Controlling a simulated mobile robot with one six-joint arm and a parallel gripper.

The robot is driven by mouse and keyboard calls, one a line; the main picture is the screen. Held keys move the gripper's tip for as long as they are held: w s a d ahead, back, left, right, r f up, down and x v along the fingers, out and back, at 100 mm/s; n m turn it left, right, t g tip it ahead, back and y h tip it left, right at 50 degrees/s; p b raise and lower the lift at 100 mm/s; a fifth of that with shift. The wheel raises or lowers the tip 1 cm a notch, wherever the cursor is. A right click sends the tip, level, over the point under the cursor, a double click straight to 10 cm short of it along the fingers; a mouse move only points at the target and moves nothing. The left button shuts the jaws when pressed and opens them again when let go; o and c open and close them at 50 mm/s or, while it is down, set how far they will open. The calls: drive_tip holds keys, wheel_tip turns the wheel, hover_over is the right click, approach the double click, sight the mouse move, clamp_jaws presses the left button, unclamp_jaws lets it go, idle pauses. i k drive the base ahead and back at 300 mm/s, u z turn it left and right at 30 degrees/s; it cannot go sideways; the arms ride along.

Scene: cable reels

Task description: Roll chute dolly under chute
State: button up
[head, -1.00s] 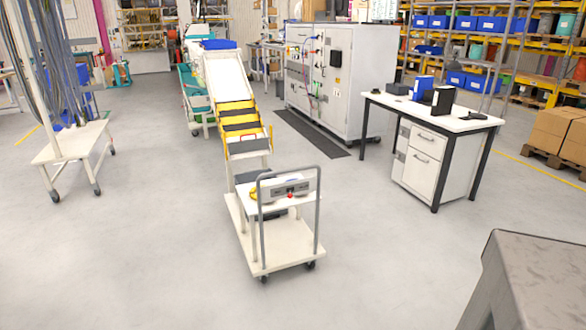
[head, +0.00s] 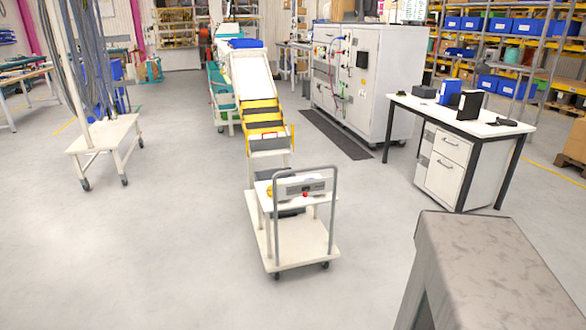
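The dolly (head: 303,248) is a white platform cart on dark casters with a grey tube handle at its near end. It stands on the floor in the middle of the head view. A small raised shelf on it carries a light device (head: 300,187) with a red button. The chute (head: 252,75) is a white slope with yellow-edged steps, coming down toward the dolly from behind. Its lower end (head: 268,145) appears just beyond the dolly; I cannot tell whether they overlap. My gripper is not in view.
A white desk (head: 440,108) with drawers stands to the right, beside a large grey cabinet (head: 380,75) and a dark floor mat (head: 335,133). A white cart (head: 108,135) with hanging cables is at the left. The floor in front and to the left is clear.

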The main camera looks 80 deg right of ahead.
sight(291, 240)
drive_tip(key=u, duration=0.85)
drive_tip(key=k, duration=1.4)
drive_tip(key=u, duration=0.3)
drive_tip(key=k, duration=0.2)
drive_tip(key=z, duration=3.1)
drive_tip(key=i, duration=0.1)
drive_tip(key=u, duration=1.55)
